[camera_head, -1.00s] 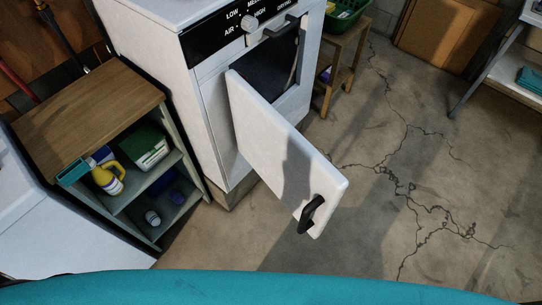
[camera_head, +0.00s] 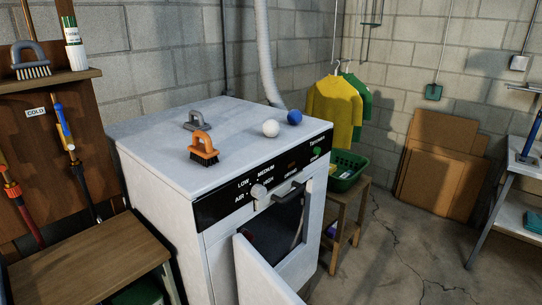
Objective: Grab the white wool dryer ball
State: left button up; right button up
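The white wool dryer ball (camera_head: 270,128) sits on top of the white dryer (camera_head: 150,148), toward the right part of its top. A blue ball (camera_head: 294,117) lies just to its right and slightly behind, apart from it. An orange-handled brush (camera_head: 203,148) stands to its left, nearer the front edge. A grey-handled brush or tool (camera_head: 198,121) lies further back on the left. Neither of my grippers shows in the head view.
The dryer's front door (camera_head: 262,275) hangs open toward me. A wooden-topped shelf (camera_head: 85,255) stands left of the dryer. A stool (camera_head: 348,215) with a green basket (camera_head: 347,168) stands at its right. Open floor (camera_head: 400,250) lies further right.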

aim_at(270, 128)
jog(key=i+l+u, duration=0.1)
jog(key=l, duration=0.3)
jog(key=i+l+u, duration=0.1)
jog(key=l, duration=0.3)
jog(key=i+l+u, duration=0.1)
jog(key=l, duration=0.35)
jog(key=i+l+u, duration=0.1)
jog(key=l, duration=0.3)
jog(key=i+l+u, duration=0.1)
jog(key=l, duration=0.35)
jog(key=i, duration=0.1)
